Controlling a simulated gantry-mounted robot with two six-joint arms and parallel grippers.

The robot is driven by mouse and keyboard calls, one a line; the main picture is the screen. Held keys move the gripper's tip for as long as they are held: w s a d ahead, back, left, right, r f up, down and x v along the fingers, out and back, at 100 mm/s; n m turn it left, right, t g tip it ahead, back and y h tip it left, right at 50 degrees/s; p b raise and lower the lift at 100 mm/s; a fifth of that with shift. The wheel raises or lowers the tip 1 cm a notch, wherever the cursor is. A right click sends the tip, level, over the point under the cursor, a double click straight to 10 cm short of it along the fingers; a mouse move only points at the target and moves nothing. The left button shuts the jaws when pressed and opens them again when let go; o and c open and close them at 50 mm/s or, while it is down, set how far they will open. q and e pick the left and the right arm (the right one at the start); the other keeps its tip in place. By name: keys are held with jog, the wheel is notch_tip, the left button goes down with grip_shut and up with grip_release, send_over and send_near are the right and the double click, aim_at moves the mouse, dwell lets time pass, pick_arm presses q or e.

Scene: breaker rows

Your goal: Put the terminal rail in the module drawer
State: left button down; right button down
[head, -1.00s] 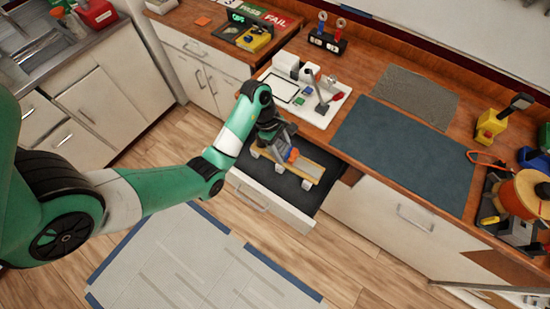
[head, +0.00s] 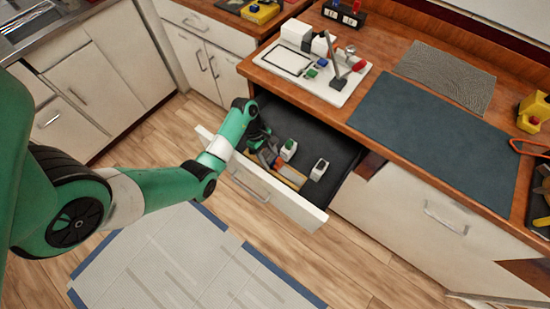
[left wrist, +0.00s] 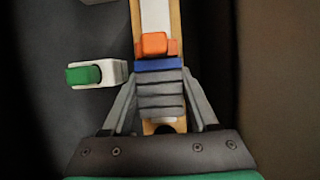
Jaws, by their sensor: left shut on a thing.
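The terminal rail (head: 290,176) is a wooden-coloured strip inside the open module drawer (head: 302,127), close to its front panel. In the left wrist view the rail (left wrist: 155,18) runs upright between my fingers, with grey, blue and orange blocks on it. My left gripper (head: 266,149) is shut on the rail, and its fingers (left wrist: 160,80) straddle the grey blocks. The arm hides part of the rail in the head view. I cannot tell whether the rail touches the drawer floor. My right gripper is not in view.
A white module with a green top (head: 288,150) and another white module (head: 319,169) stand in the drawer beside the rail. The drawer's back area is clear. The worktop above holds a white board (head: 332,88) and a dark mat (head: 420,130).

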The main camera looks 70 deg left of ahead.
aim_at(270, 164)
pick_arm(q)
jog(key=shift+w+f+b, duration=0.1)
jog(key=shift+f+b, duration=0.5)
jog(key=shift+f, duration=1.65)
jog(key=shift+f, duration=0.1)
jog(key=shift+c, duration=0.8)
grip_release()
jog(key=shift+r, duration=0.2)
jog(key=p+v, duration=0.2)
jog(key=v, duration=1)
jog(key=shift+p, duration=0.4)
jog(key=shift+f, duration=0.1)
